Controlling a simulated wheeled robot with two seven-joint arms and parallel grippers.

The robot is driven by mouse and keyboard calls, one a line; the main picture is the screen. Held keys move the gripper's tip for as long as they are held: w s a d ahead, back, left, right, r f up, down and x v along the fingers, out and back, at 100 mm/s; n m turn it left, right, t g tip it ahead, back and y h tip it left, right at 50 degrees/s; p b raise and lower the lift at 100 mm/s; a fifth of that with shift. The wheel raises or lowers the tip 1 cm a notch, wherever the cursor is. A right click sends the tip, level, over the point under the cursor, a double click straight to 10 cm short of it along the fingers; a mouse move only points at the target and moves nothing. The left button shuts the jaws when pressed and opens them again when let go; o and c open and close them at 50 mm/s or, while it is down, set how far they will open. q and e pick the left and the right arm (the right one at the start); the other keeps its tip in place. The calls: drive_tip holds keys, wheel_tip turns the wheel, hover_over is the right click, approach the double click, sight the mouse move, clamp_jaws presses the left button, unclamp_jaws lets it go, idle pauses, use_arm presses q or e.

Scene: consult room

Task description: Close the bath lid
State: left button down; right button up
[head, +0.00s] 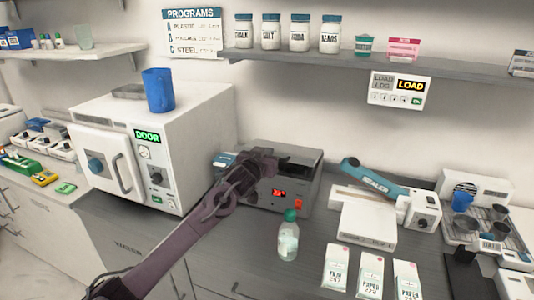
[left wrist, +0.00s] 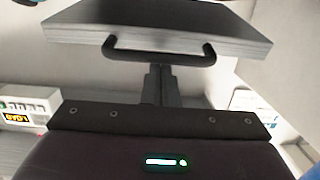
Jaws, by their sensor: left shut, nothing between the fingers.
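The bath is a dark grey box (head: 299,195) with a red display, standing on the counter in the middle of the head view. Its lid (head: 305,157) shows at the top, partly hidden by my left gripper; I cannot tell its exact angle. In the left wrist view a grey slab, which looks like the lid (left wrist: 150,25), has a black bar handle (left wrist: 130,54) along its near edge. My left gripper (head: 262,163) is at the bath's upper left front. In the left wrist view its shut, empty fingers (left wrist: 160,72) are close to the handle; contact is unclear. My right gripper is not in view.
A white oven-like unit (head: 205,135) with a blue cup (head: 158,90) on top stands left. A green-capped bottle (head: 288,242) stands in front of the bath. A sealer (head: 365,215) and several packets (head: 370,275) are right. A shelf (head: 300,62) runs above.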

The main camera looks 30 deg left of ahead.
use_arm(q)
wheel_tip(320, 180, down, 7)
drive_tip(key=s+t+b, duration=0.1)
drive_tip(key=b, duration=0.6)
drive_tip(key=shift+s+d, duration=0.25)
drive_tip(key=shift+s, duration=0.05)
drive_tip(key=shift+f+t, duration=0.1)
drive_tip(key=shift+t, duration=0.2)
